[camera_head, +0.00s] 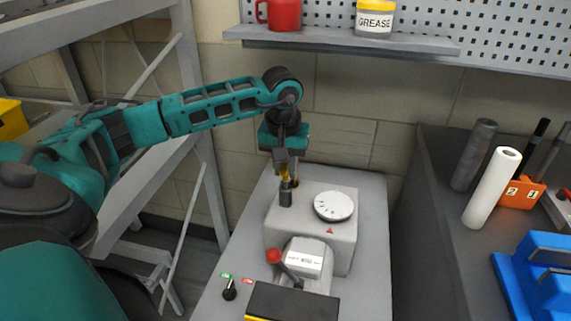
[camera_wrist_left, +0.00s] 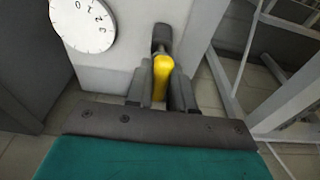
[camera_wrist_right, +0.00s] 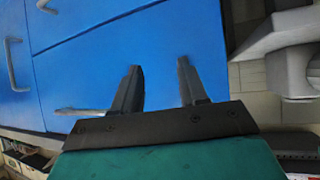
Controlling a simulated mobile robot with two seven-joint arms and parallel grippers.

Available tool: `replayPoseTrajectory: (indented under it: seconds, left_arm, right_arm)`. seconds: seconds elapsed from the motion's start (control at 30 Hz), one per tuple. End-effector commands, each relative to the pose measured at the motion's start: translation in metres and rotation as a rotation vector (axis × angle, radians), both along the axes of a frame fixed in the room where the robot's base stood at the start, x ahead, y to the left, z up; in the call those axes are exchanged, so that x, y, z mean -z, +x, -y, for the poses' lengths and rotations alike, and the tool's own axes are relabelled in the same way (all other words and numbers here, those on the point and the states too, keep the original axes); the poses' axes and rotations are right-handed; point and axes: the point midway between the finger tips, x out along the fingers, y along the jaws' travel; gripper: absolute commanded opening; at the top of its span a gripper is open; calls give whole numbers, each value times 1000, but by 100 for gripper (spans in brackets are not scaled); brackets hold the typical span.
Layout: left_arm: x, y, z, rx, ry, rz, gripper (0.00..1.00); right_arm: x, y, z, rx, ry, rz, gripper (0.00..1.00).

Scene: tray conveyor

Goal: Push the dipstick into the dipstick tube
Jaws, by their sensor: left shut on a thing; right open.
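The dipstick shows as a yellow handle (camera_wrist_left: 162,76) between the fingers of my left gripper (camera_wrist_left: 166,92), which is shut on it. In the head view my left gripper (camera_head: 284,165) points down, with a bit of the yellow handle (camera_head: 286,180) below its fingers. The dark dipstick tube (camera_head: 286,197) stands at the left side of the grey machine (camera_head: 312,232), directly under the handle. The handle appears in line with the tube; the gripper hides how deep the dipstick sits. My right gripper (camera_wrist_right: 158,85) is open and empty, in front of blue drawers.
A white dial (camera_head: 334,206) sits on the machine beside the tube. A red-knobbed lever (camera_head: 274,256) is in front. A shelf (camera_head: 350,43) with a red mug (camera_head: 284,14) and a grease jar (camera_head: 374,20) hangs behind. A dark counter (camera_head: 440,240) stands right.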

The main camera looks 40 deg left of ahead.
Motion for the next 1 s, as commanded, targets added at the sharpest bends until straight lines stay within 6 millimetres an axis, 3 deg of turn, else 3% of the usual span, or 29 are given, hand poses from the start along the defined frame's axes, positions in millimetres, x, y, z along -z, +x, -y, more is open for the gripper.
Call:
replayPoseTrajectory:
  seconds: [0.8, 0.83, 1.0]
  left_arm:
    - [22, 0, 0, 0, 0, 0, 0]
    - [21, 0, 0, 0, -1, 0, 23]
    - [21, 0, 0, 0, 0, 0, 39]
  right_arm:
    - [16, 0, 0, 0, 0, 0, 43]
    - [16, 0, 0, 0, 0, 0, 43]
    - [15, 0, 0, 0, 0, 0, 43]
